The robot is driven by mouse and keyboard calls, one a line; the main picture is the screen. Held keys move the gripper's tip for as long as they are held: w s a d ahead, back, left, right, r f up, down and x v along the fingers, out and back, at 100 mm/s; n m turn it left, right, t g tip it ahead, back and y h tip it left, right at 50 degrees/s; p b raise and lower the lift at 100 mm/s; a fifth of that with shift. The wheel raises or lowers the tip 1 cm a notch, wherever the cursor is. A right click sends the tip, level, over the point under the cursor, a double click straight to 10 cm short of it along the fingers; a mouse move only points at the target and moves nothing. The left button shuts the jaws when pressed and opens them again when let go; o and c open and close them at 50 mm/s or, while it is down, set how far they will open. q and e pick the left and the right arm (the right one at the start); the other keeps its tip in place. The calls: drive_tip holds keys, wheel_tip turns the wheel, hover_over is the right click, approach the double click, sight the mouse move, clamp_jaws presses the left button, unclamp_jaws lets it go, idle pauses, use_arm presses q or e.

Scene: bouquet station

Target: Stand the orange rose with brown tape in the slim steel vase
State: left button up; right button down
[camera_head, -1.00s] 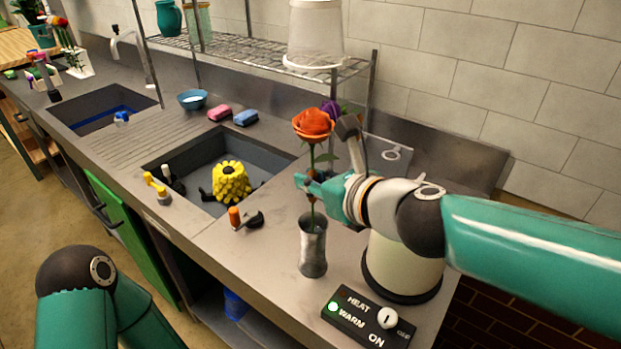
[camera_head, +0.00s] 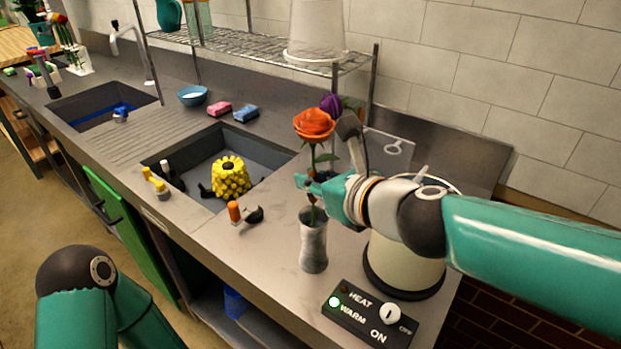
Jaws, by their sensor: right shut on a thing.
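The orange rose (camera_head: 314,125) stands upright with its bloom above my right gripper (camera_head: 310,186). That gripper is shut on the rose's stem; the brown tape is not clear behind the fingers. The slim steel vase (camera_head: 313,246) stands upright on the counter directly below the gripper. The lower stem reaches down to the vase mouth and appears to go into it; how deep it sits is hidden. Of my left arm (camera_head: 80,290), only a part shows at the lower left, and its gripper is out of view.
A cream pot (camera_head: 400,265) stands close behind the vase, partly hidden by my right arm. A control box (camera_head: 368,312) with a green light is in front. A sink (camera_head: 215,165) with a yellow flower-like object lies left. A purple bloom (camera_head: 331,105) is behind the rose.

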drive_tip(key=shift+f+b, duration=0.4)
drive_tip(key=shift+f, duration=0.05)
drive_tip(key=shift+c, duration=2.3)
unclamp_jaws()
drive_tip(key=shift+s+d+r, duration=0.1)
drive_tip(key=shift+s, duration=0.05)
drive_tip(key=shift+p+v, duration=1)
drive_tip(key=shift+v, duration=1.35)
drive_tip(key=shift+s, duration=0.15)
drive_tip(key=shift+p+v, duration=1.25)
drive_tip(key=shift+v, duration=1.15)
